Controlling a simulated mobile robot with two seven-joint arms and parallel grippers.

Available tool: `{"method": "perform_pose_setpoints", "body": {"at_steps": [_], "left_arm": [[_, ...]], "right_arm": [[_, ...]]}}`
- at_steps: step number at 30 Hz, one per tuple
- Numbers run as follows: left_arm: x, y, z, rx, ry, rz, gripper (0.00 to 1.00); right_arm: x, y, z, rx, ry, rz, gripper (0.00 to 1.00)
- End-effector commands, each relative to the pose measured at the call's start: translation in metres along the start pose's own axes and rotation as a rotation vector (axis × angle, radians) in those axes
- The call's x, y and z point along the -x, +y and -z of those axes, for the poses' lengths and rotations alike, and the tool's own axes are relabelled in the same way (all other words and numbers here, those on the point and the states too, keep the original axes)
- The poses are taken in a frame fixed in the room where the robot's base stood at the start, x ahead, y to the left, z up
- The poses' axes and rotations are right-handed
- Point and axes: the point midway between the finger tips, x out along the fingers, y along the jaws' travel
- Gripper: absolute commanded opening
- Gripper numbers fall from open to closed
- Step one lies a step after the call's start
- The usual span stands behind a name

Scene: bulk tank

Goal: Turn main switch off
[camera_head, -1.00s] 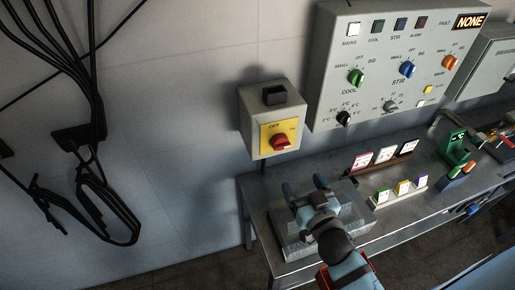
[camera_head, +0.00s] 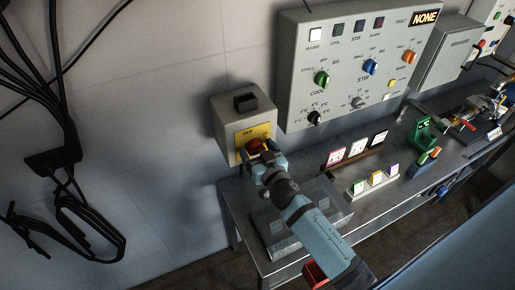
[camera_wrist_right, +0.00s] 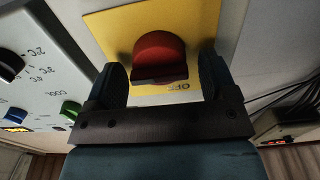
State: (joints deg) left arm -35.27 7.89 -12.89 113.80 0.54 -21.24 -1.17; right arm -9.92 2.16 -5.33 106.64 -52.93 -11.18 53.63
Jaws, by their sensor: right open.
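The main switch is a grey wall box (camera_head: 226,113) with a yellow plate and a red rotary knob (camera_head: 254,146). In the right wrist view the red knob (camera_wrist_right: 159,57) sits on the yellow plate (camera_wrist_right: 107,28), and the word OFF shows beside it. My right gripper (camera_head: 258,152) is at the knob and partly hides it in the head view. In the wrist view its two fingers (camera_wrist_right: 161,82) are open, one on each side of the knob, with gaps visible. My left gripper is not in view.
A grey control panel (camera_head: 337,85) with coloured knobs hangs right of the switch. Below, a metal bench (camera_head: 232,205) holds a clear box (camera_head: 330,200), cards on stands (camera_head: 358,188) and a green holder (camera_head: 422,130). Black cables (camera_head: 60,165) hang on the left wall.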

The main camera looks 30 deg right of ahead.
Motion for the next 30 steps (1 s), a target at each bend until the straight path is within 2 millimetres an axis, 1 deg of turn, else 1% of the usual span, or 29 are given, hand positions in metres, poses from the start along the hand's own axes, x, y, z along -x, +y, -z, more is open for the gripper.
{"method": "perform_pose_setpoints", "body": {"at_steps": [7,8,9,11,12,13,14,23,30], "left_arm": [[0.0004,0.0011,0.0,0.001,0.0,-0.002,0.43],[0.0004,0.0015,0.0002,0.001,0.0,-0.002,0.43],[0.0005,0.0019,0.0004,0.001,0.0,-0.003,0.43],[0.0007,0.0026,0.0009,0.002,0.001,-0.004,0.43],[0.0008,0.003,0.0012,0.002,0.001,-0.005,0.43],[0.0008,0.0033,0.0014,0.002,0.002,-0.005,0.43],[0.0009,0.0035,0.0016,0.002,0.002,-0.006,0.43],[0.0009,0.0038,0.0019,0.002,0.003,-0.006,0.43],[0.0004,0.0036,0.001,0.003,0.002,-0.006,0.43]], "right_arm": [[-0.0008,-0.0001,-0.0003,0.0,0.0,0.0,0.78],[-0.0008,0.0,-0.0003,0.0,0.0,0.0,0.74],[-0.0008,0.0,-0.0002,0.0,0.0,0.0,0.64],[-0.0007,0.0,-0.0002,0.0,0.0,0.0,0.51],[-0.0007,-0.0001,-0.0002,0.0,0.0,0.0,0.41],[-0.0007,-0.0001,-0.0001,0.0,0.0,0.0,0.34],[-0.0007,-0.0001,-0.0001,0.0,0.0,0.0,0.3],[-0.0006,-0.0003,-0.0001,0.026,0.0,0.0,0.3],[-0.0007,-0.0008,0.0,0.146,0.002,0.0,0.3]]}}
